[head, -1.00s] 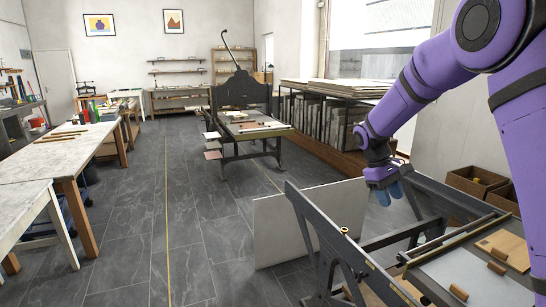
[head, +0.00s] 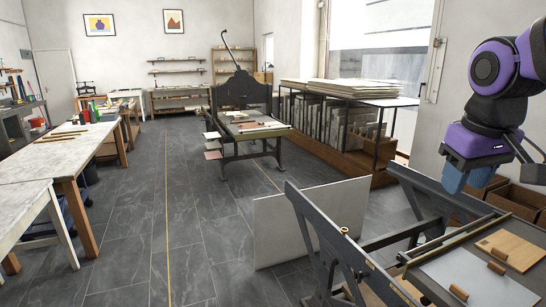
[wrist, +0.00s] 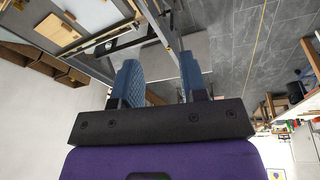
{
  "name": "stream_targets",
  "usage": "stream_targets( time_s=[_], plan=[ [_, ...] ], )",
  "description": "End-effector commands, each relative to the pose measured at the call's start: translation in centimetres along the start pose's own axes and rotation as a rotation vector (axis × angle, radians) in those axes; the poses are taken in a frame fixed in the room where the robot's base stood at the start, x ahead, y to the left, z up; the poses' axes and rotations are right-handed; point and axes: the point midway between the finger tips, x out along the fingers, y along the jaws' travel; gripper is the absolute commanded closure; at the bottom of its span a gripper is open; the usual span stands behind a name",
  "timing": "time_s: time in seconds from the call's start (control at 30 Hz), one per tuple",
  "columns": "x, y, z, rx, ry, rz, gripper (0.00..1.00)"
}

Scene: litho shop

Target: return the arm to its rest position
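My gripper (head: 466,182) hangs at the right of the head view, above the dark-framed press, with its blue fingers pointing down. In the wrist view my gripper (wrist: 160,78) shows two blue textured fingers spread apart with a clear gap between them. Nothing is held between the fingers. My purple arm is folded in at the upper right of the head view.
The press bed (head: 478,280) with wooden blocks lies below my gripper. A pale board (head: 285,228) leans by the press frame. Brown boxes (head: 526,201) stand behind it at the right.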

Motion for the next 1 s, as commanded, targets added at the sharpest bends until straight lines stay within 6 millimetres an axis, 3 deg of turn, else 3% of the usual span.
stream_targets(
  time_s=[0.2, 0.43, 0.6, 1.0],
  plan=[
    [-1.6, -1.1, 5.5, 0.071, 0.121, -0.027, 0.61],
    [-1.8, -2.0, 9.5, 0.126, 0.211, -0.049, 0.61],
    [-1.7, -2.3, 10.5, 0.143, 0.236, -0.055, 0.61],
    [-1.7, -2.4, 10.6, 0.143, 0.237, -0.056, 0.61]
  ],
)
